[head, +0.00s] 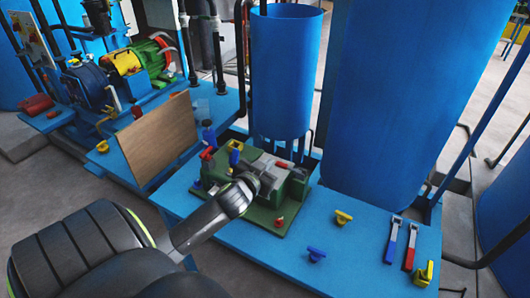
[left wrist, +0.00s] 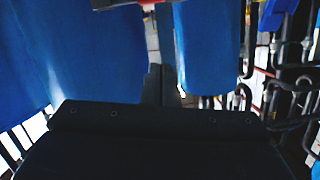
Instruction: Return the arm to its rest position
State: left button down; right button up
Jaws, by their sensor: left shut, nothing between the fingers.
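My left arm comes in from the lower left of the head view. Its gripper (head: 268,172) appears in front of or above the green machine block (head: 283,215) on the blue bench, and I cannot tell the gap between them. In the left wrist view the dark fingers of the left gripper (left wrist: 161,82) stand together, shut with nothing between them. Blue tanks fill the space beyond them. My right gripper is in neither view.
The blue bench (head: 235,240) carries yellow valve handles (head: 343,217) and blue (head: 391,243) and red (head: 411,247) levers. Two blue tanks (head: 284,75) (head: 400,95) stand behind. A brown board (head: 158,140) and a motor-pump set (head: 120,75) are at left. Grey floor is open at far left.

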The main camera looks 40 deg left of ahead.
pick_arm(q)
jog(key=shift+s+r, duration=0.15)
jog(key=shift+s, duration=0.3)
jog(key=shift+d, duration=0.1)
jog(key=s+d+f+g+h, duration=0.1)
jog(key=s+d+f+g, duration=0.25)
jog(key=s, duration=0.55)
jog(key=s+d+f+g+h, duration=0.1)
jog(key=s+d+f+g, duration=0.25)
jog(key=s, duration=0.55)
jog(key=s+d+f+g, duration=0.3)
jog(key=s+d+g, duration=0.1)
jog(key=s, duration=0.6)
notch_tip(320, 180, down, 26)
jog(key=a+r+g, duration=0.1)
jog(key=a, duration=0.1)
jog(key=s+d+f+g+h, duration=0.1)
jog(key=s+f, duration=1.3)
jog(key=f, duration=0.1)
jog(key=shift+s+d+f, duration=0.15)
jog(key=shift+d+f, duration=0.25)
